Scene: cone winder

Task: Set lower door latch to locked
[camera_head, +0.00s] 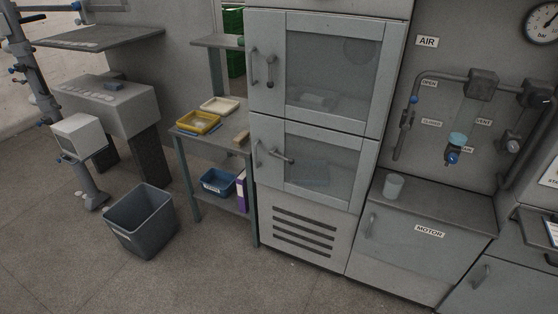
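The lower door (266,180) of the grey cabinet has a window and is shut. Its latch (282,158) is a dark lever on the left side of the frame, lying nearly level and pointing right, over the window's edge. A vertical pull handle (256,154) stands just left of the latch. The upper door (335,122) is also shut, and its latch (270,72) hangs straight down beside its own handle (254,66). Neither of my grippers shows in the head view.
A grey bin (140,222) stands on the floor further left. A motor cabinet (440,198) with a cup (393,186) is to the right. The floor in front is clear.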

